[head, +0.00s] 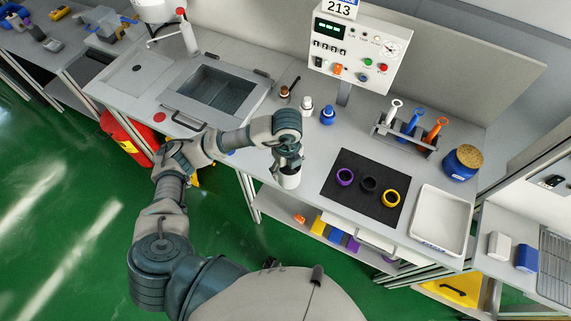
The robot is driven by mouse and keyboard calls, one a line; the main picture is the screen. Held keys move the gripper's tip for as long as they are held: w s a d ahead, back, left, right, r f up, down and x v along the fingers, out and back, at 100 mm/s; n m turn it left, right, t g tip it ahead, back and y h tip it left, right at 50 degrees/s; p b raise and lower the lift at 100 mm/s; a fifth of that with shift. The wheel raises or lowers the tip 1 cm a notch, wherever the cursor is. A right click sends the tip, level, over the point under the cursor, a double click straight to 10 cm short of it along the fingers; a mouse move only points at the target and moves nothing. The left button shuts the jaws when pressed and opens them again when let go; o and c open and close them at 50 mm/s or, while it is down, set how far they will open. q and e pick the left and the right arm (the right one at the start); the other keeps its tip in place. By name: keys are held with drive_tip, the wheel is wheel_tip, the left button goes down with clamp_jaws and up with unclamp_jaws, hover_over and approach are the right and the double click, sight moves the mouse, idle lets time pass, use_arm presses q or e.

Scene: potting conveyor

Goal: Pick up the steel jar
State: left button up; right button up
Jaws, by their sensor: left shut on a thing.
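My left gripper (288,166) points down near the front edge of the bench, left of the black mat. It is shut on a short pale grey-white cylinder, which looks like the steel jar (289,181). The gripper hides the jar's upper part; only its lower part shows. I cannot tell whether the jar touches the bench top or hangs just above it. My right gripper is not in view.
A black mat (346,203) with three rings lies right of the jar. A white tray (426,236), a tool rack (384,133) and a cork-lidded blue jar (460,172) stand farther right. Small bottles stand behind, below the control panel (337,61). A sink (209,91) is at left.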

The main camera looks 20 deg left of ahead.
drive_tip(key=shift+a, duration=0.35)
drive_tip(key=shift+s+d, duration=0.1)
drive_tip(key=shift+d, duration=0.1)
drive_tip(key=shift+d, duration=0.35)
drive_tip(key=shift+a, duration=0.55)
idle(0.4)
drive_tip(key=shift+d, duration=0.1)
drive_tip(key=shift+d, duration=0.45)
